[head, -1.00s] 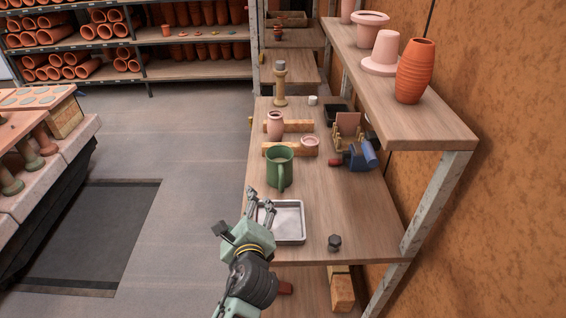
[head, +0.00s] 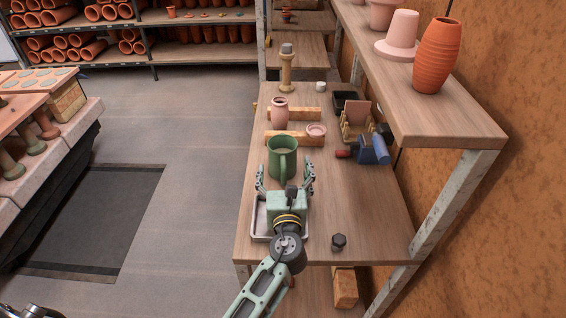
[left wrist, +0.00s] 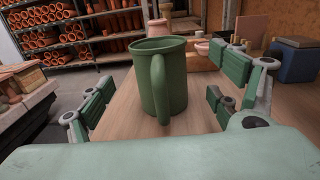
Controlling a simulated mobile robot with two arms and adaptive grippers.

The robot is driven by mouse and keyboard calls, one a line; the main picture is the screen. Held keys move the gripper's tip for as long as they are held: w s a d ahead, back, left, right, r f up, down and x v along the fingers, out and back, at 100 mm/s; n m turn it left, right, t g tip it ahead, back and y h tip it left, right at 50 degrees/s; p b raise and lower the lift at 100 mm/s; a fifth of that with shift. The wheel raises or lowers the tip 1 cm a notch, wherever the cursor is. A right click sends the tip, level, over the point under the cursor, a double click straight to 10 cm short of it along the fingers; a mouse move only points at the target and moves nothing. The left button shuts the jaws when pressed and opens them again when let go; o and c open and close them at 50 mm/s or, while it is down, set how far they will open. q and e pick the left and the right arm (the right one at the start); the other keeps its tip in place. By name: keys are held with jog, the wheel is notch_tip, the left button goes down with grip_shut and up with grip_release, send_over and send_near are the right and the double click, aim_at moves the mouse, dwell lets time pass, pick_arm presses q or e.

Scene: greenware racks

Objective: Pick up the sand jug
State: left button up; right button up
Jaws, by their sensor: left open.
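The green jug (head: 275,160) with one handle stands upright on the wooden workbench (head: 350,205); its handle faces my left gripper (head: 285,172). My left gripper is open and empty, just in front of the jug, with one finger on each side of the handle line. In the left wrist view the jug (left wrist: 179,85) stands upright between the spread fingers, beyond my palm, with clear gaps to both sides. I see no contact.
A metal tray (head: 258,224) lies under my left gripper, partly hidden by it. A dark knob (head: 338,241) is to its right. Behind the jug are wooden bars (head: 291,138), a pink vase (head: 280,111) and a small pink bowl (head: 316,131). A blue tool (head: 371,148) and shelf post (head: 455,205) stand right.

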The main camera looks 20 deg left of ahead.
aim_at(283, 156)
pick_arm(q)
jog(key=shift+w+a, duration=0.2)
jog(key=shift+w, duration=0.3)
jog(key=x, duration=0.4)
jog(key=shift+w+a, duration=0.1)
jog(key=shift+w, duration=0.1)
pick_arm(e)
jog(key=shift+w+a+r, duration=0.2)
jog(key=shift+w, duration=0.55)
jog(key=shift+s, duration=0.1)
pick_arm(q)
jog(key=c, duration=1.6)
pick_arm(e)
jog(key=shift+s, duration=0.15)
pick_arm(q)
jog(key=shift+r, duration=0.2)
pick_arm(e)
jog(key=shift+d+r, duration=0.1)
